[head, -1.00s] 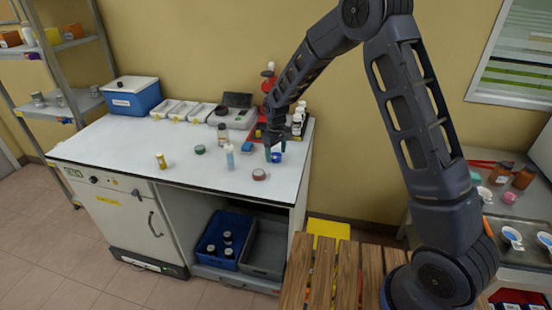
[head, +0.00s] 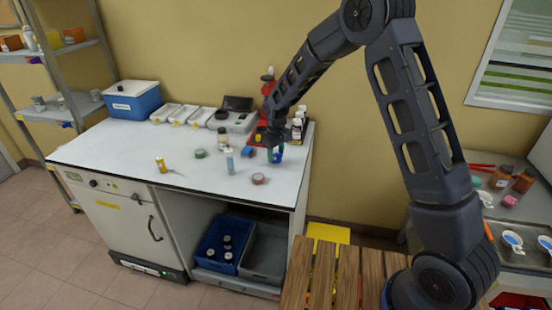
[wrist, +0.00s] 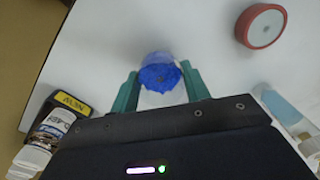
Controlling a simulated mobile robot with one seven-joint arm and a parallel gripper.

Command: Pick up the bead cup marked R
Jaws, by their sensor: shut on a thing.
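In the wrist view my gripper (wrist: 160,84) has its two green fingers shut on a small cup of bright blue beads (wrist: 160,72). The cup is seen from above, and no letter R can be read on it. In the head view my gripper (head: 274,152) is low over the right rear part of the white bench, with the blue of the cup (head: 277,155) at its fingertips. The fingers partly hide the cup there. I cannot tell how far its base is from the bench.
A red-rimmed round tin (head: 258,179) and a pale blue bottle (head: 229,163) stand nearby on the bench. Brown bottles (wrist: 48,132) and a yellow-and-black labelled block (wrist: 70,103) are close by at left in the wrist view.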

